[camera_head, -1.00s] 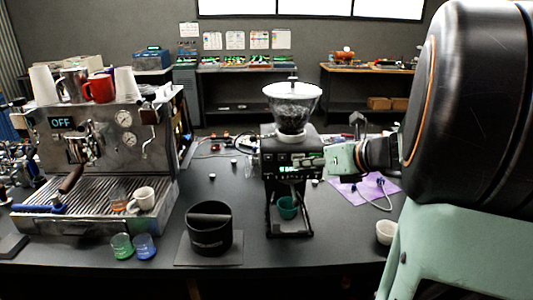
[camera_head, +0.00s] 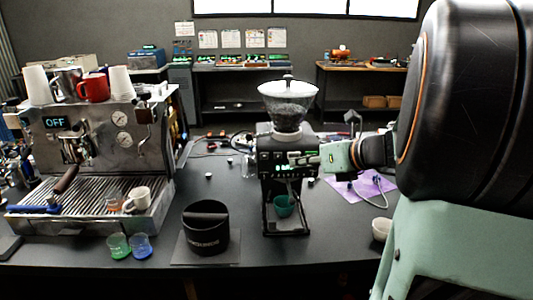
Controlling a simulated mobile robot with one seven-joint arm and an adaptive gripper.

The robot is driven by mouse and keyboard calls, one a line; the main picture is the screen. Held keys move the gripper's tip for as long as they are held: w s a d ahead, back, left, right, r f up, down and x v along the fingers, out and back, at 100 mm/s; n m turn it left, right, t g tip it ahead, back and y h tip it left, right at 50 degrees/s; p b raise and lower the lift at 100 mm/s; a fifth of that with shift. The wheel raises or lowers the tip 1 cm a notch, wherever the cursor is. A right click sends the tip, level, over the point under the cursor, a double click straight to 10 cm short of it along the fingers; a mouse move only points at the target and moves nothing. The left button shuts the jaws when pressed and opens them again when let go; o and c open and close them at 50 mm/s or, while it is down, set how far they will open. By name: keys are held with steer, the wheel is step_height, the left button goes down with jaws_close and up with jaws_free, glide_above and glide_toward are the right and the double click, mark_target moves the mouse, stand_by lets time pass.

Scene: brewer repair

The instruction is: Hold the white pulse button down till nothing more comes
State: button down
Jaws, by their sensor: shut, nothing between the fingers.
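A black coffee grinder (camera_head: 268,185) with a clear hopper of dark beans (camera_head: 288,105) stands at the middle of the bench. A teal cup (camera_head: 284,206) sits on its base under the spout. My gripper (camera_head: 296,160) is shut and empty, its tips at the right part of the grinder's front panel. The white pulse button cannot be made out; the fingers may cover it. I cannot tell whether the tips touch or press it. A green display glows on the panel, partly hidden by the fingers.
A black knock box (camera_head: 206,230) stands left of the grinder. A white cup (camera_head: 381,229) and purple cloth (camera_head: 365,188) lie right.

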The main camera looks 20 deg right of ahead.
steer(key=shift+w, duration=0.1)
steer(key=shift+w+d, duration=0.1)
steer(key=shift+w, duration=0.25)
steer(key=shift+w+d, duration=0.1)
steer(key=shift+w, duration=0.25)
stand_by(0.7)
steer(key=shift+s, duration=0.1)
stand_by(2.9)
steer(key=shift+s+a, duration=0.2)
steer(key=shift+s, duration=0.5)
steer(key=s, duration=0.2)
steer(key=s+a+p, duration=0.1)
steer(key=s, duration=0.1)
steer(key=shift+s+a, duration=0.2)
steer(key=shift+s, duration=0.2)
